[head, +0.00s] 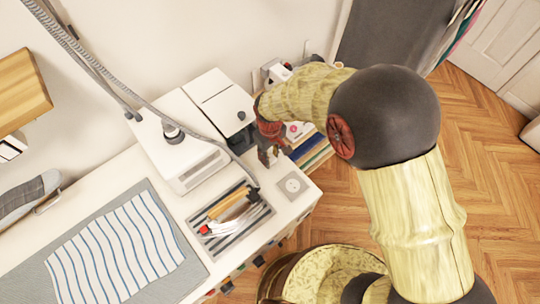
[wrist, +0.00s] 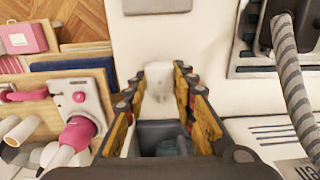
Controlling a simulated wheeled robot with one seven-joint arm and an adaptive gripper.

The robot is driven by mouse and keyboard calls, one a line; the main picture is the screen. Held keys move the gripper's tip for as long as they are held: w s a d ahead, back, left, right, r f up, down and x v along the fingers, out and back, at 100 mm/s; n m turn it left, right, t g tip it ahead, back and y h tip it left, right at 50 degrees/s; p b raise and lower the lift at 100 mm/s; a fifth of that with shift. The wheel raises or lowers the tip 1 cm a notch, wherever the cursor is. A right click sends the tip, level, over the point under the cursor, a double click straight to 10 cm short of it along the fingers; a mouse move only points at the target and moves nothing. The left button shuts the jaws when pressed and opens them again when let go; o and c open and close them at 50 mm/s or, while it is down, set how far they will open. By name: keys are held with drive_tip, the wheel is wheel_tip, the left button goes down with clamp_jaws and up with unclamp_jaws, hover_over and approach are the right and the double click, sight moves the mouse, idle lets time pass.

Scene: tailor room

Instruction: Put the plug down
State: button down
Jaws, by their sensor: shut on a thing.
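My gripper (head: 268,150) is above the right end of the white table (head: 316,196), beside the white appliance. In the wrist view my gripper (wrist: 160,76) has its fingers on either side of a small white plug (wrist: 157,82) and is shut on it. The plug's lower part and any cord are hard to make out. In the head view the plug cannot be told apart from the fingers. A square socket plate (head: 292,185) lies on the table near its right edge, apart from the plug. Its edge shows at the top of the wrist view (wrist: 157,6).
A grey tray (head: 207,240) with tools is left of the socket plate. A ribbed grey hose (head: 205,137) runs down to it from the wall side. A white appliance (head: 183,152) stands behind. A striped cloth (head: 115,250) lies at left. Shelves with books (head: 312,148) are beyond the table.

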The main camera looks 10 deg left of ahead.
drive_tip(key=shift+f, duration=0.55)
drive_tip(key=c, duration=1.6)
unclamp_jaws()
drive_tip(key=shift+o, duration=0.7)
wheel_tip(320, 180, up, 13)
drive_tip(key=p, duration=0.2)
drive_tip(key=shift+r, duration=0.15)
